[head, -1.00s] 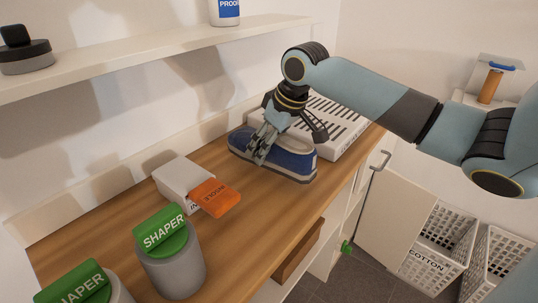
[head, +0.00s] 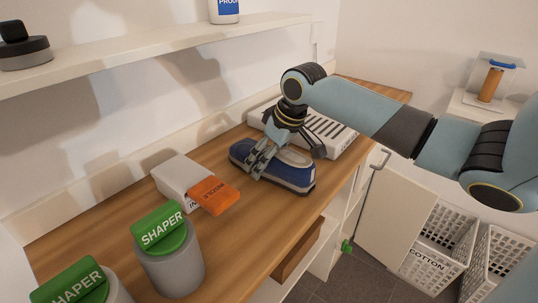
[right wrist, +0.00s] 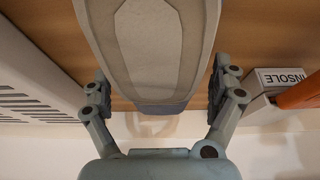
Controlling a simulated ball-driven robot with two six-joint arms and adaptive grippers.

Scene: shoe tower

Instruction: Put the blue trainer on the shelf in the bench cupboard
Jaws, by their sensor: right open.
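The blue trainer (head: 285,170), with a pale sole edge, lies on the wooden bench top (head: 230,235) between the slatted white box and the insole box. My right gripper (head: 262,160) is over it from above, its fingers at the trainer's sides. In the right wrist view, the right gripper's (right wrist: 158,95) fingers stand wide apart with gaps beside the long, pale grey face of the trainer (right wrist: 150,45). The bench cupboard's pale door (head: 395,220) stands open at the bench's right end. Its shelf is only partly seen. My left gripper is out of view.
A slatted white box (head: 335,142) stands close behind the trainer. A white insole box (head: 180,178) with an orange piece (head: 213,195) and grey tubs with green shaper lids (head: 160,228) stand nearer. White baskets (head: 430,270) are on the floor at right.

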